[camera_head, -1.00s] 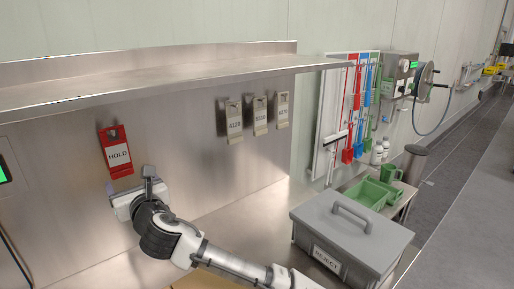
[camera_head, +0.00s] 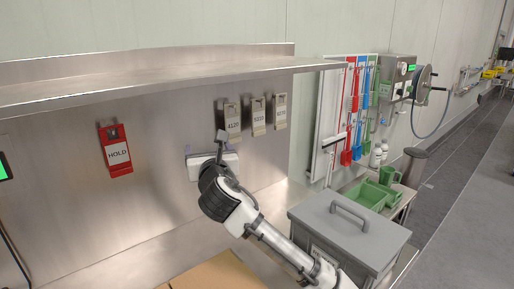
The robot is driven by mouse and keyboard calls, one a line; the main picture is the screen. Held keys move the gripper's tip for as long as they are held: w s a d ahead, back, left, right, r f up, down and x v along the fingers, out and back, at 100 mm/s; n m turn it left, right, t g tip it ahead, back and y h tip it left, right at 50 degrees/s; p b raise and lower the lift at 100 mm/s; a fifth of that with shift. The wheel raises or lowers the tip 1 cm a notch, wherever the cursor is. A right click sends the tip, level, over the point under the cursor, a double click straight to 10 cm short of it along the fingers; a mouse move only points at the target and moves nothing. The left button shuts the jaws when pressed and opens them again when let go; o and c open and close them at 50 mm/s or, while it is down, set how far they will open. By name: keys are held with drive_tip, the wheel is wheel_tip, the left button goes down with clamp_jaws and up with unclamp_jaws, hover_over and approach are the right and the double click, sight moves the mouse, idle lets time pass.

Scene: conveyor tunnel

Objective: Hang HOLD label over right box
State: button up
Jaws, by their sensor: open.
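The red HOLD label (camera_head: 116,151) hangs on the steel back wall at the left, with its white panel facing out. My gripper (camera_head: 209,152) is to the right of it, near the back wall and below the hanging tags. It is open, and nothing shows between its fingers, which are partly hidden by my wrist. Three beige number tags hang to the right: the 4120 tag (camera_head: 233,120), a middle tag (camera_head: 259,117) and a right tag (camera_head: 280,112). A cardboard box (camera_head: 215,274) shows only in part at the bottom edge.
A steel shelf (camera_head: 150,76) overhangs the wall. A grey lidded bin (camera_head: 350,232), labelled REJECT, stands at the right, partly behind my arm. Green containers (camera_head: 370,193) and a tool board (camera_head: 345,115) are beyond it. The counter beneath the HOLD label looks clear.

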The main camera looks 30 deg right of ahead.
drive_tip(key=s+d+m+g+h, duration=0.1)
drive_tip(key=s+d+h, duration=0.3)
drive_tip(key=d, duration=0.6)
drive_tip(key=shift+s+d+r+m+b, duration=0.15)
drive_tip(key=shift+d+r+m+b, duration=0.25)
drive_tip(key=shift+m, duration=0.4)
